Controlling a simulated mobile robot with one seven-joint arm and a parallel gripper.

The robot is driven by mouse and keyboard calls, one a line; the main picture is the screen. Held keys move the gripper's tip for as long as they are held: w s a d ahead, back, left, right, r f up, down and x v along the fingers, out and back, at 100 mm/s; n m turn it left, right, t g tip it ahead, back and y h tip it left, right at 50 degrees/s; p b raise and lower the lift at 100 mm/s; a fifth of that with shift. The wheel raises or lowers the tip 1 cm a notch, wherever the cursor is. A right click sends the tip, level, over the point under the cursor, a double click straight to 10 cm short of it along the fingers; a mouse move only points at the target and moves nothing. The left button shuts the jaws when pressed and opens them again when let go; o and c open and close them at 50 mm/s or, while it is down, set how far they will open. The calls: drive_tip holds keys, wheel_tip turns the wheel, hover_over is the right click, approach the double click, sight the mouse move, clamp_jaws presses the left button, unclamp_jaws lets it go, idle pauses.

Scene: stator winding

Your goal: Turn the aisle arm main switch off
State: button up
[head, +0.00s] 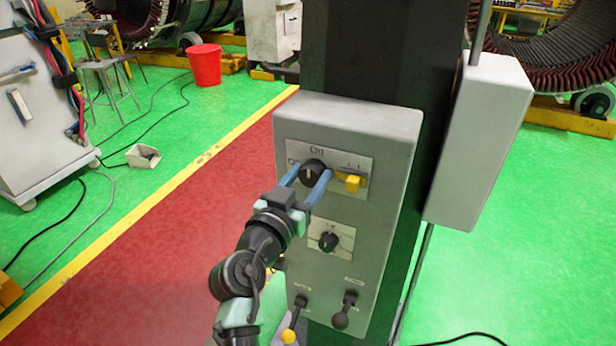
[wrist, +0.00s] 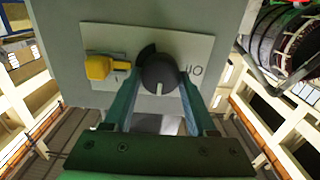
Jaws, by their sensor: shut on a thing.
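The main switch is a round black rotary knob (head: 312,172) on a light plate (head: 345,150) marked "On", high on a grey control box (head: 385,128). My gripper (head: 316,180) reaches up from below with its two blue fingers on either side of the knob, shut on it. In the wrist view the knob (wrist: 160,74) sits between the fingertips (wrist: 158,88), with its white mark pointing down in that view. A yellow switch handle (head: 352,182) is just right of the knob; it also shows in the wrist view (wrist: 98,67).
A second black knob (head: 328,241) and two levers (head: 345,310) are lower on the box. A grey side box (head: 478,140) hangs at the right. A red bucket (head: 205,65) and a stool (head: 105,80) stand behind on the green floor.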

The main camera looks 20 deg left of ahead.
drive_tip(key=shift+f+n, duration=0.1)
drive_tip(key=shift+n, duration=0.2)
drive_tip(key=n, duration=0.3)
drive_tip(key=shift+a+n+b, duration=0.1)
drive_tip(key=shift+n+b, duration=0.3)
drive_tip(key=n, duration=0.4)
drive_tip(key=shift+a+n, duration=0.1)
drive_tip(key=shift+n, duration=0.2)
drive_tip(key=n+p, duration=0.2)
drive_tip(key=n, duration=0.3)
drive_tip(key=shift+f, duration=0.1)
drive_tip(key=shift+f+n+p, duration=0.1)
drive_tip(key=shift+n+p, duration=0.45)
drive_tip(key=shift+n, duration=1.25)
drive_tip(key=o, duration=1.4)
drive_tip(key=shift+c, duration=0.2)
